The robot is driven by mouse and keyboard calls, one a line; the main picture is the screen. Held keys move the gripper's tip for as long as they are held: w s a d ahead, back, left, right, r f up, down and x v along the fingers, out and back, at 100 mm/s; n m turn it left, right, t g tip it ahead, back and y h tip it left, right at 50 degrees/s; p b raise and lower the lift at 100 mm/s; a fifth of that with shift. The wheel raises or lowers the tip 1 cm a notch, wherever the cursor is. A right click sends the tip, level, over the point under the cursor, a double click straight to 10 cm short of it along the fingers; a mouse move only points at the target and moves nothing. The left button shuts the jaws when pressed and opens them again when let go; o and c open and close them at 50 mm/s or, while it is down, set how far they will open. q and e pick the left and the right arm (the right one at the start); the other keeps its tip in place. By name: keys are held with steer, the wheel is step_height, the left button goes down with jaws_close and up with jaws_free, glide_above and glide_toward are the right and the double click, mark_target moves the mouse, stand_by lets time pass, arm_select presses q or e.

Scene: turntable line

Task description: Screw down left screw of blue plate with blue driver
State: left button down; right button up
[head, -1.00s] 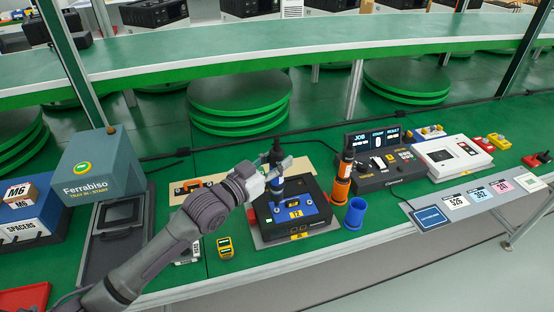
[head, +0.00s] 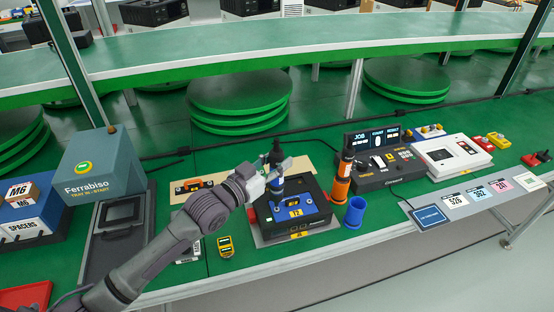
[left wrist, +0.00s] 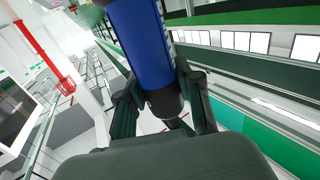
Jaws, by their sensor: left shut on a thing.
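My left gripper (head: 272,178) is shut on the blue driver (head: 277,188), whose dark top sticks up above the fingers. In the left wrist view, the driver's blue body (left wrist: 143,45) stands between the two dark fingers (left wrist: 163,103). My right gripper is not in view.
An orange driver stands in an orange holder (head: 340,190), right of the housing. An empty blue cup (head: 354,213) stands beside it. A black control box (head: 385,170) with a display is farther right. A small yellow device (head: 225,246) lies at the front left.

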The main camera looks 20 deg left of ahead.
mark_target(275, 147)
arm_select(q)
steer(key=shift+f+b, duration=0.35)
steer(key=shift+f, duration=0.3)
stand_by(0.6)
step_height(275, 147, up, 6)
steer(key=p, duration=0.6)
steer(key=shift+r, duration=0.2)
steer(key=shift+f, duration=0.1)
